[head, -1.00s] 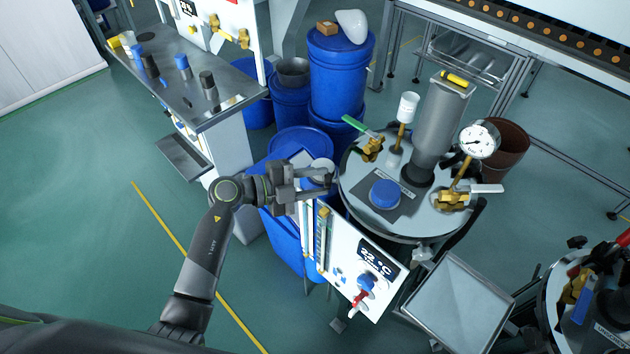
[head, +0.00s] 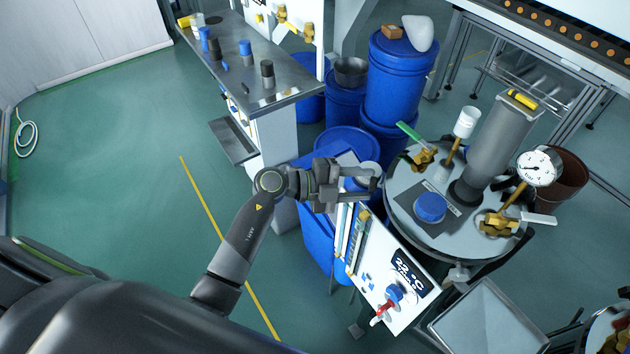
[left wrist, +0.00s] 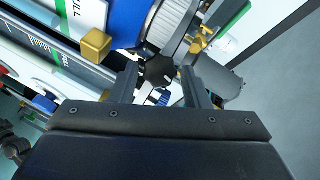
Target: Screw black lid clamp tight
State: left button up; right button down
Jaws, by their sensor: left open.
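The steel vessel lid (head: 405,190) is right of centre in the head view, with a blue cap (head: 430,207) on top. My left gripper (head: 376,184) is open beside the lid's left edge. In the left wrist view a black star-shaped knob (left wrist: 158,70), which looks like the lid clamp, shows between and just beyond the open fingers (left wrist: 158,84). I cannot tell whether the fingers touch it. The gripper hides that spot in the head view. My right gripper is not in view.
A white control panel (head: 375,258) with a temperature display stands below the gripper. Brass valves (head: 422,160) and a pressure gauge (head: 539,168) rise from the lid. Blue drums (head: 398,80) stand behind. A steel bench (head: 285,92) is at the upper left.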

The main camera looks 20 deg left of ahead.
pick_arm(q)
jog(key=b+v, duration=0.1)
jog(key=v, duration=1.6)
jog(key=shift+b, duration=0.4)
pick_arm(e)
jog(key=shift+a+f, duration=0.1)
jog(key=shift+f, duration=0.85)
pick_arm(q)
jog(key=shift+s+a, duration=0.1)
jog(key=shift+o, duration=1.3)
jog(key=w+f+n+g+h+b, duration=0.3)
jog(key=w+n+g+h+b, duration=0.25)
jog(key=b, duration=0.55)
jog(key=shift+n+t+y, duration=0.25)
jog(key=shift+n+y, duration=0.2)
jog(key=shift+y, duration=0.4)
jog(key=w+d, duration=0.1)
jog(key=d, duration=0.4)
jog(key=w+d, duration=0.1)
jog(key=d, duration=0.4)
jog(key=w+d, duration=0.1)
jog(key=d, duration=0.4)
jog(key=shift+w+d+p, duration=0.1)
jog(key=shift+w+p, duration=0.25)
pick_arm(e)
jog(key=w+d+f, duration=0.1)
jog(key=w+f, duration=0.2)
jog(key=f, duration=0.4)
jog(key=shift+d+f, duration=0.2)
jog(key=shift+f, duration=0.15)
